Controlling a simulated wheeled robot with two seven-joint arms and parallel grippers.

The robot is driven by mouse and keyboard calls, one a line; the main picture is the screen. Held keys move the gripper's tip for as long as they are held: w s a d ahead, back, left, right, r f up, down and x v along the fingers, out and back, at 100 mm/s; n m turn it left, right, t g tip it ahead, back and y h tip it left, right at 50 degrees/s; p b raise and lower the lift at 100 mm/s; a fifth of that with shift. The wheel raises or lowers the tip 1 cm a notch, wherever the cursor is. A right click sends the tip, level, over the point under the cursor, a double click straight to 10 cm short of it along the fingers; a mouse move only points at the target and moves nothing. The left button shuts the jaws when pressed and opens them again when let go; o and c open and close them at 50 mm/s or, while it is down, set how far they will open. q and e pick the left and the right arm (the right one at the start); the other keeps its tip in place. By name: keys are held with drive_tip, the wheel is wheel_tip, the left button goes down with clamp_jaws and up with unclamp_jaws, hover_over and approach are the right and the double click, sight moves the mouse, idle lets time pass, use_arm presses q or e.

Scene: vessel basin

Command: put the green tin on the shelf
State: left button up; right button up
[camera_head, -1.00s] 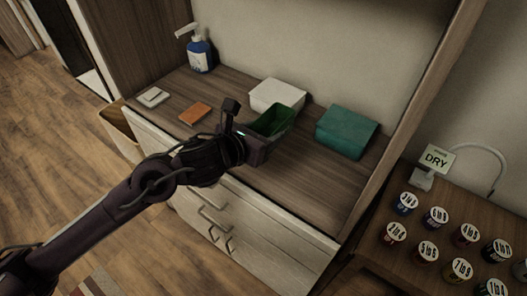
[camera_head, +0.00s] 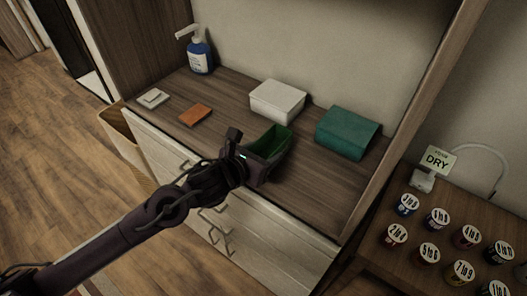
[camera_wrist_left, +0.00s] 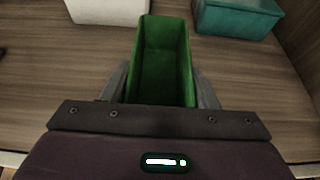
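The green tin (camera_head: 272,141) is open-topped and empty inside. It is near the front edge of the wooden cabinet top (camera_head: 318,178). My left gripper (camera_head: 263,158) has it from the front. In the left wrist view the green tin (camera_wrist_left: 163,62) sits between the two fingers (camera_wrist_left: 161,88), one against each side, so the gripper is shut on it. I cannot tell whether its base touches the surface. My right gripper is in no view. No separate shelf is clearly visible.
A white box (camera_head: 277,101) and a teal box (camera_head: 346,132) stand behind the tin. An orange block (camera_head: 195,115), a white switch-like pad (camera_head: 153,98) and a blue pump bottle (camera_head: 200,57) are to the left. Several labelled jars (camera_head: 429,252) and a DRY sign (camera_head: 437,160) are at right.

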use_arm(q)
drive_tip(key=o, duration=0.4)
drive_tip(key=shift+r, duration=0.25)
drive_tip(key=shift+s+a, duration=0.2)
drive_tip(key=shift+s, duration=0.05)
drive_tip(key=shift+b+v, duration=0.8)
drive_tip(key=shift+v, duration=4.95)
drive_tip(key=shift+d+r, duration=0.1)
